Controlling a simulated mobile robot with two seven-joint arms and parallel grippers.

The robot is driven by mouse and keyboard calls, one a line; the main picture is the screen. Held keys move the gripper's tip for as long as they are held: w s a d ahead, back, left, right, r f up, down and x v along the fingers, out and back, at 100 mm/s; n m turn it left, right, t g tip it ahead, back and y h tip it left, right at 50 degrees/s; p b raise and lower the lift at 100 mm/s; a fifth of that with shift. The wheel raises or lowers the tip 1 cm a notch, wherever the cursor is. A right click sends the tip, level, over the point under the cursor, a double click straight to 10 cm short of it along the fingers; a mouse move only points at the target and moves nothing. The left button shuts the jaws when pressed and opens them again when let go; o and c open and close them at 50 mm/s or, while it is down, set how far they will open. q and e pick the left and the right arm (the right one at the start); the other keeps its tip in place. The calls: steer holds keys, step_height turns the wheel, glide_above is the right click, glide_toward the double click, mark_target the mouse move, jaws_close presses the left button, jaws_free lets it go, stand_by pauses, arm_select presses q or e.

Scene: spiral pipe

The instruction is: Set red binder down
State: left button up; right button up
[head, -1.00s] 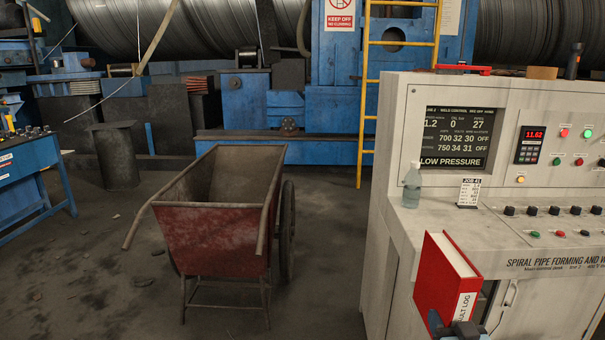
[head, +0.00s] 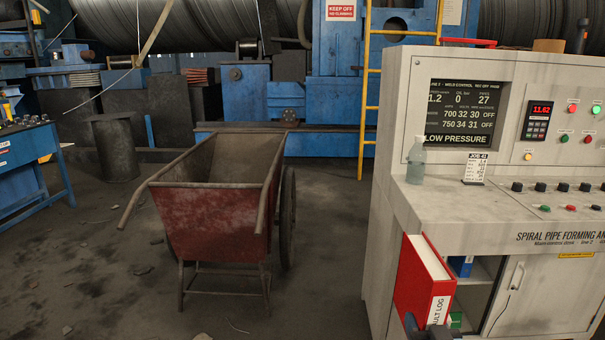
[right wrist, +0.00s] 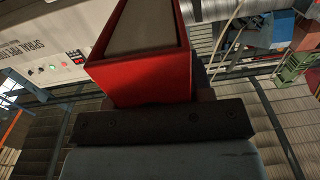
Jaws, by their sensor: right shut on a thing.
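The red binder (head: 417,283) shows in the head view at the lower right, in front of the control console (head: 455,205). It is upright and slightly tilted, with a white label on its spine. My right gripper (head: 428,330) is shut on its lower end at the bottom edge of the picture. In the right wrist view the binder (right wrist: 140,82) rises from behind the dark gripper bar (right wrist: 165,122), and its pale page block shows. The fingertips are mostly hidden. My left gripper is not in view.
Behind the binder, the console has an open compartment (head: 482,285) with a blue item (head: 461,265) inside. A clear bottle (head: 416,160) and a job card (head: 475,168) stand on the console ledge. A red cart (head: 210,220) stands left, with open floor around it.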

arm_select(q)
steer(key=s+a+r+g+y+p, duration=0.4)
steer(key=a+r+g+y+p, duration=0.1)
steer(key=p, duration=2.9)
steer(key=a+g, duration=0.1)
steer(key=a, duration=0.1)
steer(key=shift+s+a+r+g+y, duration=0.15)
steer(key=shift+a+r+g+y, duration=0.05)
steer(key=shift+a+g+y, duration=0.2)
arm_select(e)
steer(key=s+r, duration=0.3)
steer(key=r, duration=0.8)
steer(key=s+r, duration=0.3)
steer(key=r, duration=0.7)
steer(key=s+r, duration=0.4)
steer(key=r, duration=0.7)
steer(key=shift+r, duration=0.35)
